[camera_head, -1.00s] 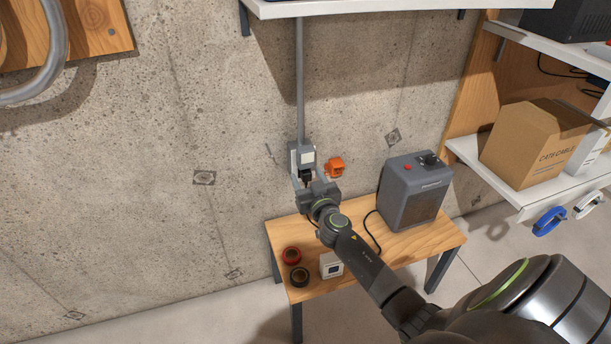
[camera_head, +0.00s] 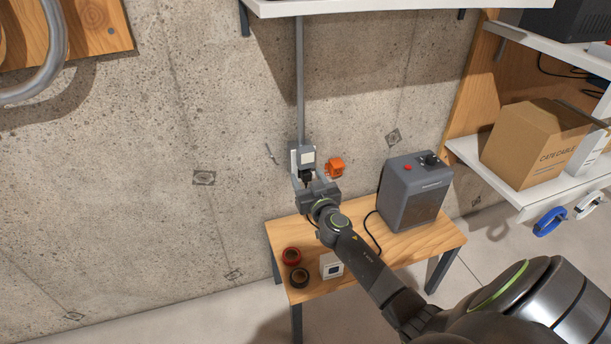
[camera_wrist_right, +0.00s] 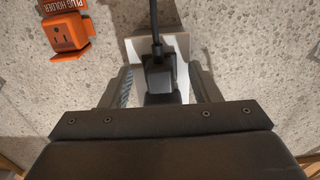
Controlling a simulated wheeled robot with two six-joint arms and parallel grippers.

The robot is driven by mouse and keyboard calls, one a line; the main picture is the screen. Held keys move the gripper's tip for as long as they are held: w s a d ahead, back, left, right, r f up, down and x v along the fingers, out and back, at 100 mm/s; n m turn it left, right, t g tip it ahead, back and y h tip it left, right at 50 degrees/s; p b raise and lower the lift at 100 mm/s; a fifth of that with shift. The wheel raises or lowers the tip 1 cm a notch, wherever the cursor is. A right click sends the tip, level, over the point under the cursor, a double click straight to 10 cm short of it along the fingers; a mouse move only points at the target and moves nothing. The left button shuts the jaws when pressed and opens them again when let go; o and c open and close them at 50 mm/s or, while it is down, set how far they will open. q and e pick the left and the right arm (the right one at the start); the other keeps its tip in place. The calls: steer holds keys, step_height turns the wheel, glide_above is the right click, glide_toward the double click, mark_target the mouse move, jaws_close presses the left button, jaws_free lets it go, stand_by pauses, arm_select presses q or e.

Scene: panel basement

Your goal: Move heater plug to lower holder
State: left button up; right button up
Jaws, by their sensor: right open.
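The heater plug (camera_wrist_right: 158,76) is black and sits at the white wall plate (camera_wrist_right: 182,43) in the right wrist view, with its cord running up in that picture. My right gripper (camera_wrist_right: 160,86) is open, with one finger on each side of the plug and gaps visible between. In the head view the right gripper (camera_head: 312,187) is just below the grey wall box (camera_head: 307,157); the plug there is small and partly hidden. An orange plug holder (camera_head: 336,168) is on the wall to the right. It also shows in the wrist view (camera_wrist_right: 66,35), with a slotted face. My left gripper is not in view.
A white shelf (camera_head: 400,6) is above. A cardboard box (camera_head: 535,145) sits on a right shelf.

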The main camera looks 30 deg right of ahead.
stand_by(0.3)
jaws_close()
steer(key=shift+v, duration=3)
